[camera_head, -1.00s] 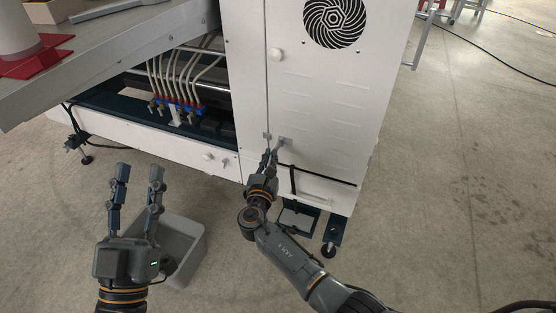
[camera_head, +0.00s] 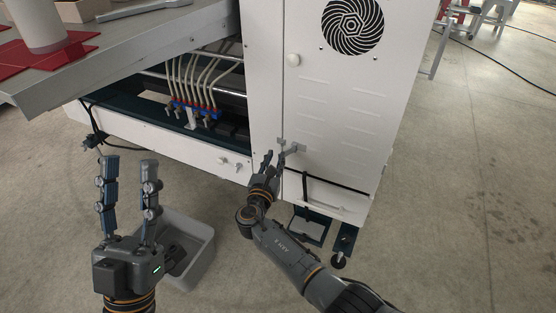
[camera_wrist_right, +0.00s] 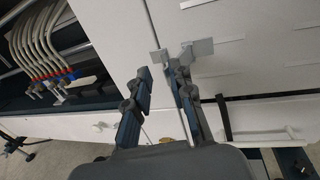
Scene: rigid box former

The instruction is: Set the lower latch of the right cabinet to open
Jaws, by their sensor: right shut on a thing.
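The right cabinet (camera_head: 330,110) is white, with a round black fan grille high on its door. Its lower latch (camera_head: 293,149) is a small grey metal piece by the door seam, and it also shows in the right wrist view (camera_wrist_right: 200,48). My right gripper (camera_head: 273,158) is at this latch and shut on it. In the right wrist view the fingertips (camera_wrist_right: 163,76) are just below the latch plates, with some space between them; the exact contact is hard to see. My left gripper (camera_head: 129,162) is open and empty, left of the cabinet and above the floor.
A grey bin (camera_head: 202,240) stands on the floor behind my left gripper. Pale hoses (camera_head: 195,80) run in an open bay left of the cabinet. A grey table (camera_head: 130,45) overhangs at upper left.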

